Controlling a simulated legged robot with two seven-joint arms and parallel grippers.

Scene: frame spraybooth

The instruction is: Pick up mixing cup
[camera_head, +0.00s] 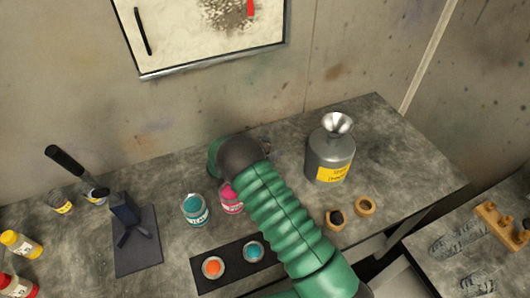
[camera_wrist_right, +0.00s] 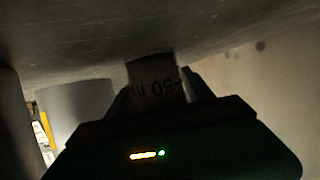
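My right gripper (camera_wrist_right: 160,90) has a finger on each side of the cup. The low light hides whether the fingers press on it. In the head view my green right arm reaches across the table, and its dark wrist end hides the gripper and most or all of the cup. My left gripper is not in view.
A metal canister (camera_head: 330,155) with a yellow label and funnel stands right of my arm. Teal (camera_head: 195,209) and pink (camera_head: 231,198) jars stand close on its left. A black strip (camera_head: 232,265) holds two small paint cups.

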